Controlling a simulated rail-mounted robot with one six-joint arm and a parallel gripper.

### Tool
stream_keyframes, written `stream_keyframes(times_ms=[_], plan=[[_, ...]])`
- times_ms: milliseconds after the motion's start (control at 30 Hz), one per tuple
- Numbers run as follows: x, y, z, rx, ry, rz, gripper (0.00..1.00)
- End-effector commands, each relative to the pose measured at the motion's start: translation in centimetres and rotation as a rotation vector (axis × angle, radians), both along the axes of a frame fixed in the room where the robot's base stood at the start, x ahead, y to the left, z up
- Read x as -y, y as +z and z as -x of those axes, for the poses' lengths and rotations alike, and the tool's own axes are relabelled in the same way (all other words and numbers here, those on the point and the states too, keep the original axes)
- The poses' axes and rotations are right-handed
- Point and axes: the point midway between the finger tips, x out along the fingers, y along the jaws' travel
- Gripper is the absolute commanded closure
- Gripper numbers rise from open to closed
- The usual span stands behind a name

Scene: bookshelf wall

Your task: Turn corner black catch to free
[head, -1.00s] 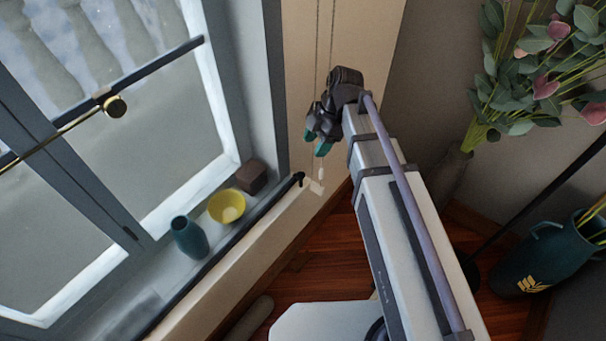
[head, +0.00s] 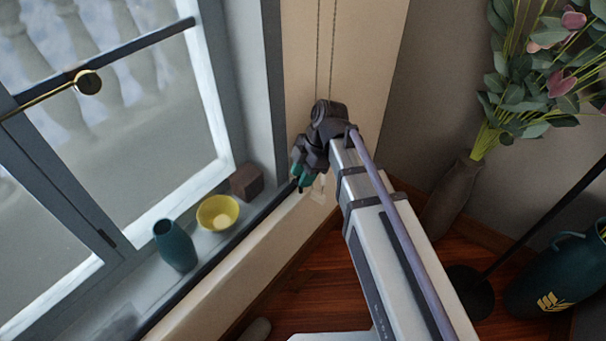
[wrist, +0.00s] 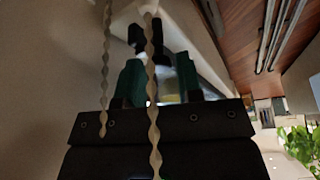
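The corner black catch, a small black piece at the end of the dark rail along the sill, is mostly hidden behind my gripper (head: 301,174) in the head view. In the wrist view a dark shape that looks like the catch (wrist: 138,38) shows just beyond my fingertips. My gripper (wrist: 160,80) has green fingertips, with a gap between them and nothing visibly held. It hangs by the corner, right at the catch in the head view. I cannot tell whether the fingers touch it.
Two beaded cords (wrist: 153,60) hang close in front of my wrist camera. A brown block (head: 246,183), yellow bowl (head: 217,213) and teal vase (head: 175,246) stand on the window sill, left of the gripper. A tall vase of flowers (head: 452,198) stands at right.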

Motion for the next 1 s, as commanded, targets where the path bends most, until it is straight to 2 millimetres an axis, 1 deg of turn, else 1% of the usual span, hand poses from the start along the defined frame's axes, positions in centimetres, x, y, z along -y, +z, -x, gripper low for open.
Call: stream_keyframes(times_ms=[33, 300, 500, 667, 867, 1000], plan=[[0.01, 0.0, 0.0, 0.0, 0.0, 0.0, 0.72], [0.0, -0.01, -0.01, 0.0, 0.0, 0.0, 0.97], [0.01, -0.01, 0.02, 0.0, -0.01, 0.0, 0.97], [0.04, -0.02, 0.07, 0.001, -0.051, -0.001, 0.97], [0.06, -0.02, 0.22, 0.001, -0.163, 0.0, 0.97], [0.09, -0.02, 0.33, 0.001, -0.277, 0.0, 0.97]])
